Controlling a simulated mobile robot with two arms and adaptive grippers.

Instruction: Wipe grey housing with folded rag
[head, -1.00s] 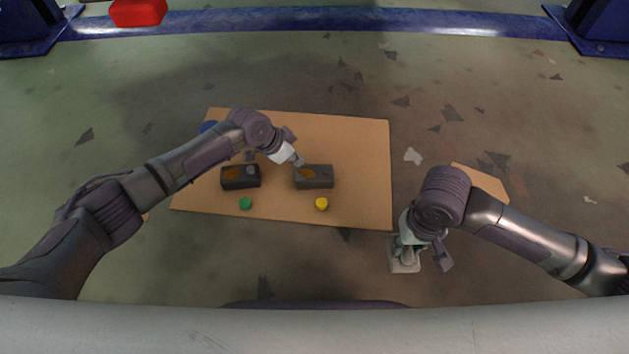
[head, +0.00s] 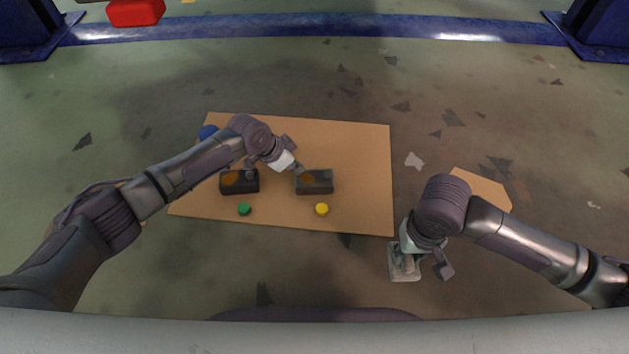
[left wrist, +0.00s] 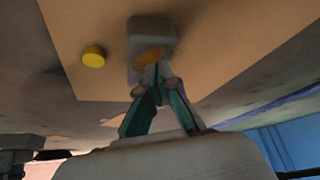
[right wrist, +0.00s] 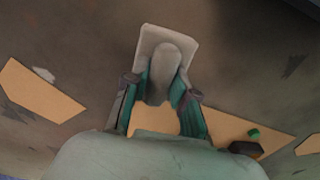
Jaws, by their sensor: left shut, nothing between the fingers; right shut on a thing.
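The grey housing (head: 318,184) is a block with an orange-brown patch on top, lying on the tan board (head: 350,150). It also shows in the left wrist view (left wrist: 150,30). My left gripper (left wrist: 158,72) is shut and empty, its tips at the patch's near edge; whether they touch it I cannot tell. My right gripper (right wrist: 165,85) is shut on the upright rounded part of a pale grey thing (right wrist: 185,42) with a flat square base. This thing is right of the board in the head view (head: 404,273). I cannot tell if it is the folded rag.
A darker housing (head: 240,185) with a similar patch stands left of the grey one. A green button (head: 244,209) and a yellow button (head: 322,209) are in front. Another tan piece (head: 484,190) lies right.

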